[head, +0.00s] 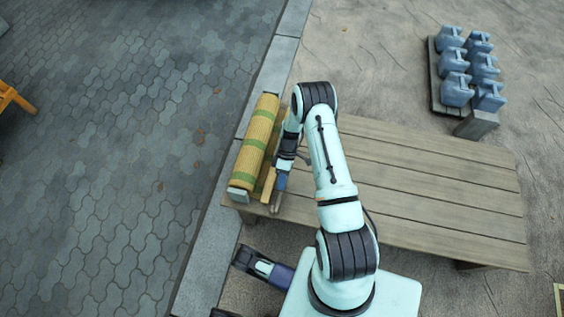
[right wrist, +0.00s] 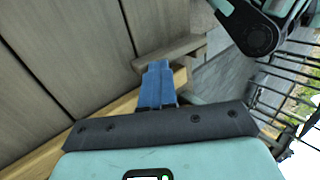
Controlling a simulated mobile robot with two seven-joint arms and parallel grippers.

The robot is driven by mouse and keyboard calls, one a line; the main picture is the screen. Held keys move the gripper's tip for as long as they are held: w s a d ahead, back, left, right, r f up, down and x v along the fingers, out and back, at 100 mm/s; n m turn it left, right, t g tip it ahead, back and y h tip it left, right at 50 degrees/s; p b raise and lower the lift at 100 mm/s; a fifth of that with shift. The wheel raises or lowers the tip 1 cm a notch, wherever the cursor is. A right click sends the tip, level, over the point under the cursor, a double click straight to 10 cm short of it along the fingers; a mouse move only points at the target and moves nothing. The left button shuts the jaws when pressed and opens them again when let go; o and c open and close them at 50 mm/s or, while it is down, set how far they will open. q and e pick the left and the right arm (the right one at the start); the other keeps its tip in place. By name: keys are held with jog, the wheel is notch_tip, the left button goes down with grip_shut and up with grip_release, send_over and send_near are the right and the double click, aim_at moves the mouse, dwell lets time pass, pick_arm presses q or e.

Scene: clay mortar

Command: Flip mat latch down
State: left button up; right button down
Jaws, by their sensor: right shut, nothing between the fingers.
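The rolled mat (head: 257,140), yellow with green bands, lies along the left end of the wooden platform. A yellow wooden bar (head: 268,186) runs beside it, and the bar also shows in the right wrist view (right wrist: 98,112). A short grey-brown wooden piece (right wrist: 168,54), which may be the latch, lies just beyond my fingertips. I cannot tell whether they touch it. My right gripper (head: 280,187) points down beside the bar at the platform's near left corner. Its blue fingers (right wrist: 157,86) are shut and empty.
The slatted platform (head: 430,192) is bare to the right of my right arm. Several blue-grey weights (head: 455,90) stand on a board at the back right. A stone kerb (head: 205,265) and dark paving (head: 120,120) lie to the left.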

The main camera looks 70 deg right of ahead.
jog(key=shift+d+f, duration=0.1)
jog(key=shift+f, duration=0.3)
pick_arm(q)
jog(key=w+r+t+p, duration=0.1)
jog(key=w+r+p, duration=0.1)
jog(key=w+r, duration=0.2)
jog(key=shift+w+d+t+p, duration=0.4)
jog(key=shift+w, duration=0.3)
pick_arm(e)
jog(key=v, duration=1.4)
jog(key=shift+a+r, duration=0.2)
jog(key=shift+a, duration=0.1)
